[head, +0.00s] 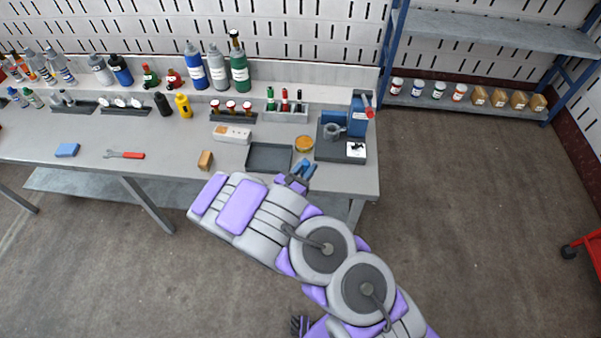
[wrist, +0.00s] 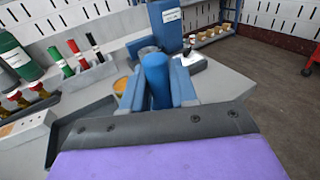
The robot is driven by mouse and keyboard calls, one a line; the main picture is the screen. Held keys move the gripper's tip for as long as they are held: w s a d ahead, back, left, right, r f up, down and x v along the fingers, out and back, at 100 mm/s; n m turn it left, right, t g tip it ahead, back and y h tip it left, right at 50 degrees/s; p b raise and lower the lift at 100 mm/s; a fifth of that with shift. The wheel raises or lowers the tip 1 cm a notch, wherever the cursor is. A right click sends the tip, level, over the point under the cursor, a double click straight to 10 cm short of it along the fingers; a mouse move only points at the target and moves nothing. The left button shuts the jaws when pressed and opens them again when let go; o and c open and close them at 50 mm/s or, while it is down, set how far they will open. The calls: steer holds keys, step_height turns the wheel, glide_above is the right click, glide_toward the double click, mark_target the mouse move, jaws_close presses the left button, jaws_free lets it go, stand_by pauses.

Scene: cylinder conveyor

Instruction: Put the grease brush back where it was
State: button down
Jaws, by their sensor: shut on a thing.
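My gripper (head: 298,178) is over the front edge of the workbench, near its right end. It is shut on a blue, round-topped handle (wrist: 156,78), which I take to be the grease brush. The handle stands up between the two blue-grey fingers in the wrist view; its lower end and any bristles are hidden. A small dish of amber stuff (head: 304,144) sits on the bench beyond the gripper. A grey holder (head: 285,117) behind it has green, red and black-handled items upright in it.
A dark empty tray (head: 268,157) lies left of the dish. A dark base with a blue device (head: 358,118) stands to the right. Bottles line the back.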

steer(key=s+a+f, duration=0.2)
steer(key=s+f, duration=0.3)
steer(key=f, duration=0.1)
steer(key=shift+t, duration=0.3)
steer(key=w+b, duration=0.1)
steer(key=w, duration=0.3)
steer(key=w+b, duration=0.1)
steer(key=w, duration=0.4)
steer(key=w+f+b, duration=0.1)
steer(key=w, duration=0.3)
steer(key=shift+w+a, duration=0.2)
steer(key=shift+w+a+b, duration=0.1)
steer(key=shift+w+b, duration=0.2)
steer(key=shift+w, duration=0.5)
step_height(320, 180, down, 4)
steer(key=shift+w+r+b, duration=0.1)
steer(key=shift+r+b, duration=0.05)
steer(key=shift+b, duration=0.5)
steer(key=c, duration=0.9)
jaws_free()
